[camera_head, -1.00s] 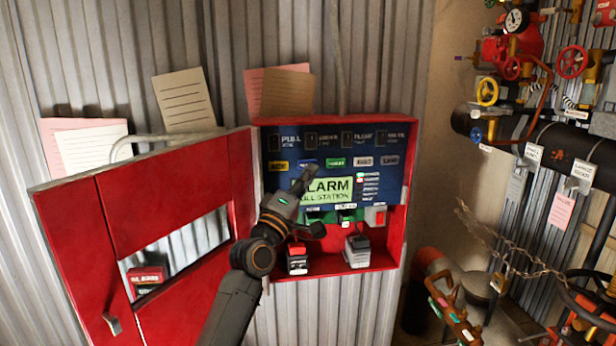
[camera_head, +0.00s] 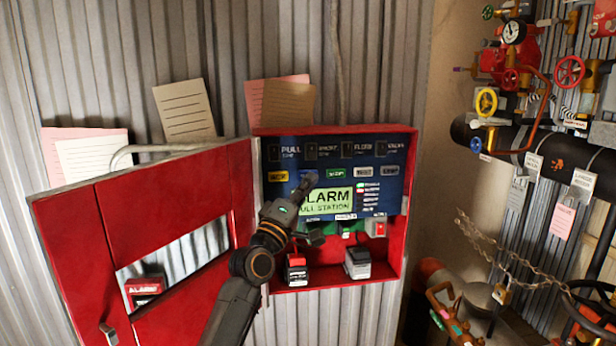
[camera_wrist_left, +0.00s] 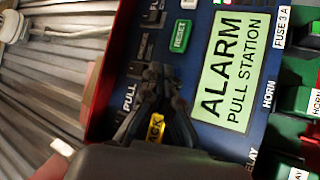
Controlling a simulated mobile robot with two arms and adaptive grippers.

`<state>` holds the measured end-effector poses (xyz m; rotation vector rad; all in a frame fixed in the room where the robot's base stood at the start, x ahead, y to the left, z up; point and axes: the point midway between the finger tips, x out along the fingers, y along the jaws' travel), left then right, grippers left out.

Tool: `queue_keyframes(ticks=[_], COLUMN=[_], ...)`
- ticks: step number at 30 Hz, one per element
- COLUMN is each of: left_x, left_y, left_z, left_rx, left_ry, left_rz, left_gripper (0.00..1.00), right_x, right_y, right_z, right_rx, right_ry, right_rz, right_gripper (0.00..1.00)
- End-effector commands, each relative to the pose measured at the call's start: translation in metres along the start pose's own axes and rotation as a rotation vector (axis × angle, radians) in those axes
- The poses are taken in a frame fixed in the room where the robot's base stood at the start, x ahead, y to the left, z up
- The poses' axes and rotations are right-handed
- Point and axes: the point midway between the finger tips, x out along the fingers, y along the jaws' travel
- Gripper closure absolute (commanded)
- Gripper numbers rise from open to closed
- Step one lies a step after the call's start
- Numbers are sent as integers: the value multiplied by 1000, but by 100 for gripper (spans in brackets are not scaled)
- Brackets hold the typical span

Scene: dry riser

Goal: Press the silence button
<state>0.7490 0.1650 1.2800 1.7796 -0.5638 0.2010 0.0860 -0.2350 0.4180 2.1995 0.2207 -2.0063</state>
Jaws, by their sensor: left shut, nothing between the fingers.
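The red alarm cabinet (camera_head: 410,170) stands open on the wall. Its blue panel has a row of small buttons above a green "ALARM PULL STATION" display (camera_head: 330,201). The row has a yellow button (camera_head: 278,176), a green one (camera_head: 336,173) and pale ones at right. In the left wrist view, the yellow one (camera_wrist_left: 156,127) reads "ACK" and the green one (camera_wrist_left: 180,36) "RESET". My left gripper (camera_head: 309,180) is shut and empty, fingertips over the blue button between them. It mostly hides that button, and I cannot tell whether they touch. My right gripper is out of view.
The red cabinet door (camera_head: 150,225) hangs open at left, beside my left arm. Two small block-like units stand on the cabinet floor. Pipes, valve wheels and a chain (camera_head: 510,255) fill the right side.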

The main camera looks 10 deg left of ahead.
Motion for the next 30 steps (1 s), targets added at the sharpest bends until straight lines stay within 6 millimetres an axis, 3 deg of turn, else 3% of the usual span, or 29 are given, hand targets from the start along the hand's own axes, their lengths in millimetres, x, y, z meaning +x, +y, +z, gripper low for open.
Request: queue_keyframes(ticks=[30], left_x=[6], left_y=[-4], left_z=[-4], left_rx=[0], left_ry=[0], left_rz=[0], left_gripper=[100], right_x=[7], right_y=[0], right_z=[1], right_rx=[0], right_ry=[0], right_rz=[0], right_gripper=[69])
